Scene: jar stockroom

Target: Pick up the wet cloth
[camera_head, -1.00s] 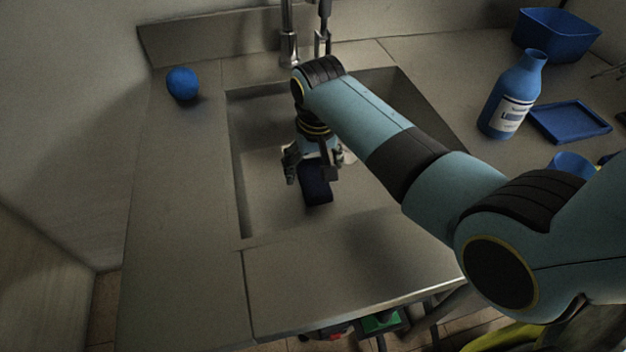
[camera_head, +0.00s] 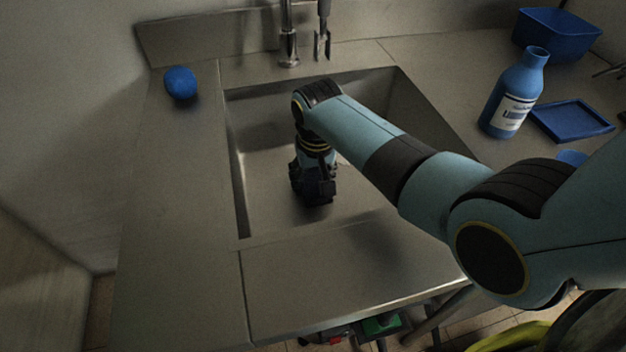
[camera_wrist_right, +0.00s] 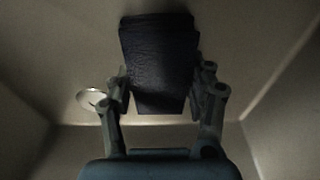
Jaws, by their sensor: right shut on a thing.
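The wet cloth (camera_wrist_right: 160,60) is a dark navy, folded-looking piece with a wrinkled surface, seen between the fingers in the right wrist view. In the head view, the dark cloth is mostly hidden by my right gripper (camera_head: 314,190), which is low inside the sink basin (camera_head: 265,205). My right gripper is shut on the cloth, with one finger on each side of it in the right wrist view (camera_wrist_right: 162,95). Whether the cloth still touches the basin floor I cannot tell. My left gripper is not in view.
The sink walls surround my right gripper. A faucet (camera_head: 288,40) stands behind the basin. A blue ball-like object (camera_head: 181,83) sits on the left counter. A blue bottle (camera_head: 515,95), a blue tray (camera_head: 572,122) and a blue bin (camera_head: 556,36) stand at the right. The front counter is clear.

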